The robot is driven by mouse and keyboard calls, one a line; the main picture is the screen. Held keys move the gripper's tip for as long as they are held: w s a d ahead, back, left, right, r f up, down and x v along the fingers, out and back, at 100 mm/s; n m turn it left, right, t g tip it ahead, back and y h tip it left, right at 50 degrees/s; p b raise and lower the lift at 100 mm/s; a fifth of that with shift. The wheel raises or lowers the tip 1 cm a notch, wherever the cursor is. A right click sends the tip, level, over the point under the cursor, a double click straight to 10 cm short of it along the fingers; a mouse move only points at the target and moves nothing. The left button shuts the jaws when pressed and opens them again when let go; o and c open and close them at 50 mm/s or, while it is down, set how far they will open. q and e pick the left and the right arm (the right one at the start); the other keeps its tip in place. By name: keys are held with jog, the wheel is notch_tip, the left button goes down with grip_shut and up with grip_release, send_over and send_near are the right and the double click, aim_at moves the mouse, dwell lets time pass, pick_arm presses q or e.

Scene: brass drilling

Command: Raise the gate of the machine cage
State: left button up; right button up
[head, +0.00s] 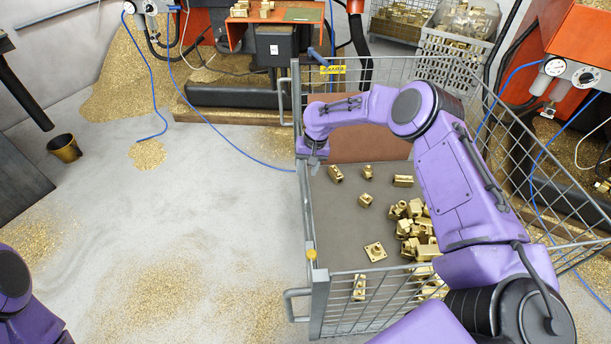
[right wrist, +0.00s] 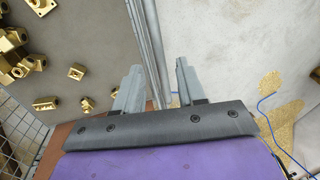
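The machine cage (head: 480,72) is a grey wire-mesh pen around a dark floor with brass parts on it. Its left side has a low grey rail (head: 307,205) between two posts and no tall mesh standing there; I take this for the lowered gate. My right gripper (head: 313,160) points down at this rail, near its far half. In the right wrist view its two fingers (right wrist: 160,68) are apart, and the grey rail (right wrist: 147,30) runs between them. Contact with the rail cannot be told. My left gripper is out of view; only part of my left arm shows.
Loose brass parts (head: 408,222) lie inside the cage, mostly to the right. Handles (head: 296,305) stick out from the corner posts. A blue hose (head: 225,137) crosses the floor beyond the cage. A bucket (head: 66,148) stands far left.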

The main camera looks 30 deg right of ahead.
jog(key=shift+w+a+f, duration=0.1)
jog(key=shift+a+f, duration=0.05)
jog(key=shift+f, duration=0.55)
jog(key=shift+a+f, duration=0.1)
jog(key=shift+f, duration=0.6)
grip_shut()
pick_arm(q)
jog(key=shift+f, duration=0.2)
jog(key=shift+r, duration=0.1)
pick_arm(e)
jog(key=shift+r, duration=0.15)
